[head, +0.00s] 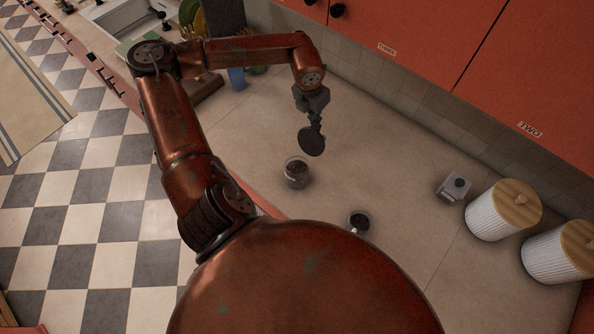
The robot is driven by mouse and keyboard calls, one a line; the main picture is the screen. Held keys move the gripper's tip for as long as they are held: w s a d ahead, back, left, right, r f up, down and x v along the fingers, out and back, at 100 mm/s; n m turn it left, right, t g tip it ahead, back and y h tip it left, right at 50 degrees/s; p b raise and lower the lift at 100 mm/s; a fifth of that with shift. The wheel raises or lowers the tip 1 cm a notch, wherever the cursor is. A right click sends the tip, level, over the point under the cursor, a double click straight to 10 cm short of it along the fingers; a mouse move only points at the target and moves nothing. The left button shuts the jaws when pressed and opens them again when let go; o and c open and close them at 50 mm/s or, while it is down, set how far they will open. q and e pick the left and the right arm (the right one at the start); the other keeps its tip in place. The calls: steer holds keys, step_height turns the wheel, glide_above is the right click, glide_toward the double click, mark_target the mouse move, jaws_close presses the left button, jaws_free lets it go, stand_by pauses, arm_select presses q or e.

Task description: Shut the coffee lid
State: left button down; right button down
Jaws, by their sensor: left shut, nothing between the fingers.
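A small glass jar (296,174) with dark contents stands open on the counter in the head view. A dark round lid (312,142) shows just above and to the right of the jar, tilted with its flat face towards me. Whether it joins the jar by a hinge cannot be made out. My left gripper (315,121) is shut and empty, pointing down at the lid's upper edge. I cannot tell whether it touches the lid. My right gripper is not in view.
A dark-filled cup (358,222) stands right of the jar. A small grey box (454,188) and two white ribbed canisters (492,218) with wooden lids stand further right. Red cabinets (420,40) hang over the back wall. The counter (400,150) between is clear.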

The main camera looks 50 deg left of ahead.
mark_target(306, 133)
arm_select(q)
steer(key=shift+s+r, duration=0.1)
steer(key=shift+s, duration=0.2)
steer(key=shift+s+d+r, duration=0.1)
steer(key=shift+s+r, duration=0.05)
steer(key=shift+s, duration=0.6)
steer(key=shift+s+d+r, duration=0.1)
steer(key=shift+s+r, duration=0.1)
steer(key=shift+s, duration=0.55)
steer(key=shift+s+d+r, duration=0.1)
steer(key=shift+s+r, duration=0.05)
steer(key=shift+s, duration=0.6)
steer(key=shift+b, duration=0.3)
